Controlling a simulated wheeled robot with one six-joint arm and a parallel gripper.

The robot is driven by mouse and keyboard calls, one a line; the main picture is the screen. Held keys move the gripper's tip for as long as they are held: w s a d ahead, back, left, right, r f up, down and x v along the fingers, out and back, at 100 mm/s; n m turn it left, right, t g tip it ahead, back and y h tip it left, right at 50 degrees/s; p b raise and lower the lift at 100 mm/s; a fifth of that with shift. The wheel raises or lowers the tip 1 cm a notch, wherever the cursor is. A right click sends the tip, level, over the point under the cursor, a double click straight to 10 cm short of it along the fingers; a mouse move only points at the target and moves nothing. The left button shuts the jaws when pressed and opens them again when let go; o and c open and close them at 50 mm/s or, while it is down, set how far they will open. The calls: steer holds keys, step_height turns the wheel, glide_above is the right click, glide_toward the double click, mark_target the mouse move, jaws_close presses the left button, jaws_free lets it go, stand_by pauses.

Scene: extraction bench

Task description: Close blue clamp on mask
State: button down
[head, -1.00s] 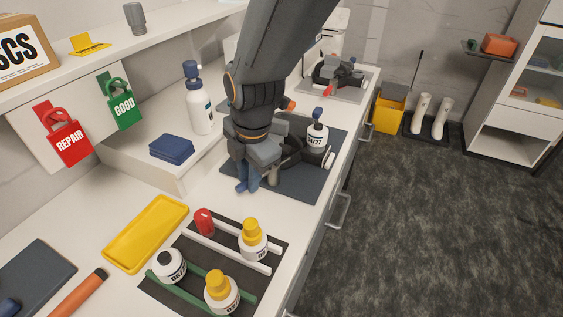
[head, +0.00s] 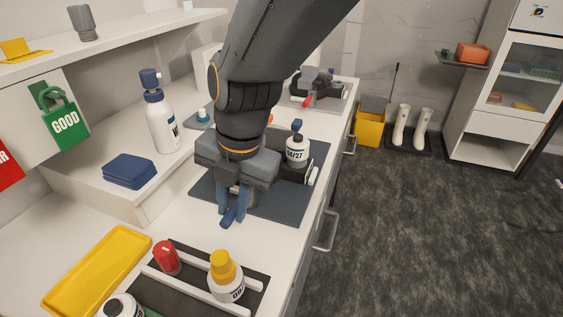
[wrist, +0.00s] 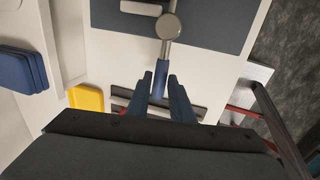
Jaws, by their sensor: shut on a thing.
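A blue clamp handle (wrist: 161,79) runs from a round grey knob (wrist: 168,27) in the wrist view. My gripper (wrist: 160,90) has its two blue fingers on either side of the handle, shut on it. In the head view my gripper (head: 232,208) points down at the front left part of a dark mat (head: 275,205), with the blue handle (head: 229,217) between its fingertips. My wrist hides most of the clamp there. I cannot make out the mask.
A blue-capped bottle (head: 297,151) stands on the mat behind my gripper. A rack (head: 168,295) with a yellow-capped bottle (head: 225,277) and a red item (head: 166,257) lies in front. A yellow tray (head: 98,272), blue pads (head: 130,171) and a white bottle (head: 162,128) are left.

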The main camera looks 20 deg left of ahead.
steer(key=c, duration=1.6)
jaws_free()
steer(key=shift+r, duration=0.1)
steer(key=shift+d+r+b, duration=0.25)
steer(key=shift+r, duration=1)
steer(key=shift+d+r+b, duration=0.2)
steer(key=shift+d+r, duration=0.1)
steer(key=shift+r, duration=0.95)
steer(key=shift+d+r+b, duration=0.25)
steer(key=shift+r, duration=1)
steer(key=shift+w, duration=0.1)
